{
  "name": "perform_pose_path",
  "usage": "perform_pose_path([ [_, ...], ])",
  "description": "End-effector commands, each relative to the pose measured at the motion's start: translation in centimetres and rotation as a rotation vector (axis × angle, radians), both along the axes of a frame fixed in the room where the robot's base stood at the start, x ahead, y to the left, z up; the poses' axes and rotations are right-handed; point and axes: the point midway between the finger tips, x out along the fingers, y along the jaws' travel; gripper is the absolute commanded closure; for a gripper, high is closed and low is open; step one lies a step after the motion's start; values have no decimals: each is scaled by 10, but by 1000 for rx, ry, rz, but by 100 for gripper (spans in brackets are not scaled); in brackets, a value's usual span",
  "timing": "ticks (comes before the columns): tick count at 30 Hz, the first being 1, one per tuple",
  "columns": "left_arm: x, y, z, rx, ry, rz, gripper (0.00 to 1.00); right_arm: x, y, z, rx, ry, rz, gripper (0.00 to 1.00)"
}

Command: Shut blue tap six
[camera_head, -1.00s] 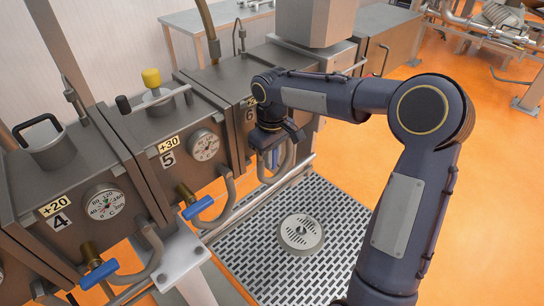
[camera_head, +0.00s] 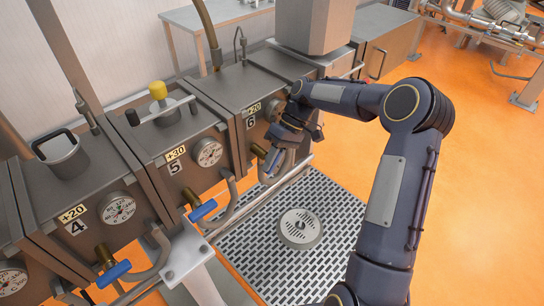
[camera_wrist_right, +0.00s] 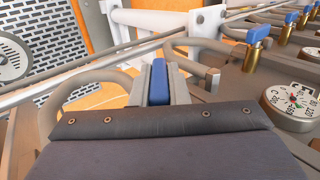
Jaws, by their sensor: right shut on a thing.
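Tap six has a blue handle (camera_head: 269,161) at the front of the tank unit marked 6 (camera_head: 250,123). My right gripper (camera_head: 277,160) is at this tap, its arm coming in from the right. In the right wrist view the blue handle (camera_wrist_right: 158,81) stands between the two grey fingers (camera_wrist_right: 158,88), and the gripper is shut on it. The gripper hides part of the handle and tap body in the head view. My left gripper is not in view.
Blue tap five (camera_head: 203,210) and blue tap four (camera_head: 113,274) stick out in front of their units to the left. A metal pipe rail (camera_head: 262,199) runs below the taps. A perforated floor grate (camera_head: 328,205) with a round drain (camera_head: 300,228) lies below.

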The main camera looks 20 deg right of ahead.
Motion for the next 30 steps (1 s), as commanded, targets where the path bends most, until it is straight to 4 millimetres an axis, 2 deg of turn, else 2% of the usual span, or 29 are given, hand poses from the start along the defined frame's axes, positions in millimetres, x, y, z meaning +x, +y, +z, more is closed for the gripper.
perform_pose_path([
  [10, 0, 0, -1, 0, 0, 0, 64, 1, -1, -3, 313, 108, -3, 100],
  [21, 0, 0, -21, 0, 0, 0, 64, 0, -1, -4, 624, 215, -1, 100],
  [30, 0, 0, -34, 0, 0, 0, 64, 0, -1, -3, 794, 274, 0, 100],
])
